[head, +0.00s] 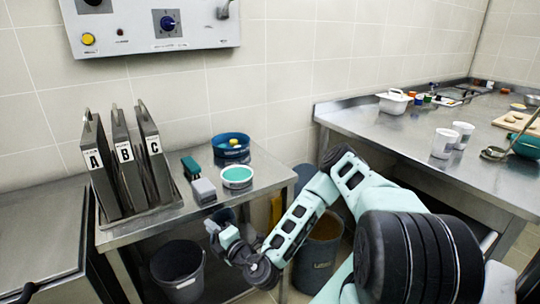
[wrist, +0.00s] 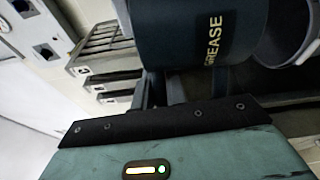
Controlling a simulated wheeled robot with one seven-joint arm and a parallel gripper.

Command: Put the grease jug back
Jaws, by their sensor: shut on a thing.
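The grease jug (wrist: 190,40) is dark blue with yellow GREASE lettering. It fills the top middle of the wrist view, and its upper part is cut off by the frame. My gripper (wrist: 185,88) is shut on it. In the head view my gripper (head: 240,246) is low, at the front right of the small steel table. A dark blue patch just behind it, at the table's edge, looks like the jug (head: 224,215), mostly hidden. I cannot tell how far it is from any surface.
The small steel table (head: 150,236) bears a rack of A, B, C binders (head: 122,162), a green-rimmed tub (head: 237,176), a blue bowl (head: 231,146) and a brush. A dark bucket (head: 178,270) stands below. A bin (head: 318,255) stands behind my arm. A long counter (head: 400,140) is at right.

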